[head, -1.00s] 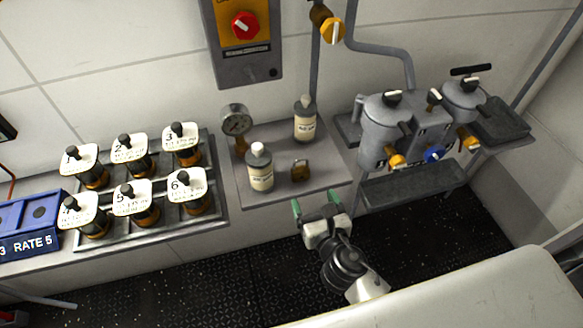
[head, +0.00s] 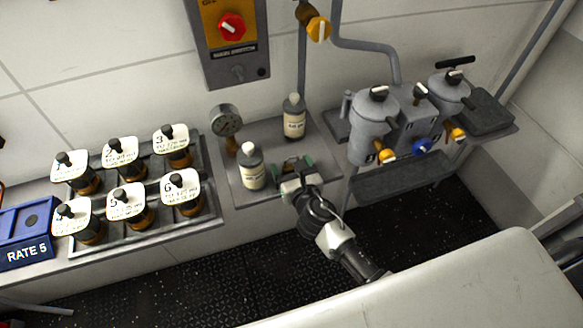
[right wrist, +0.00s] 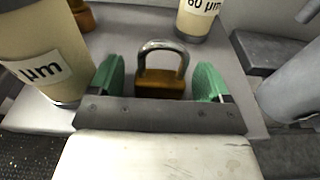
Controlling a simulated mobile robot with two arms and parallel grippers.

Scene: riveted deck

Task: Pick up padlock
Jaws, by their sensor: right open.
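The padlock (right wrist: 161,80) has a brass body and a steel shackle. In the right wrist view it stands upright on the grey shelf, between and slightly beyond the green fingertips of my right gripper (right wrist: 160,82). The gripper is open, with a gap on each side of the padlock. In the head view my right gripper (head: 292,166) reaches over the front of the shelf and mostly hides the padlock. My left gripper is not in view.
A labelled bottle (head: 250,168) stands close to the left of my right gripper. Another bottle (head: 293,118) stands behind, and a pressure gauge (head: 226,120) is at the back left. Grey filter housings (head: 376,125) are to the right. A tray of numbered bottles (head: 205,200) is at left.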

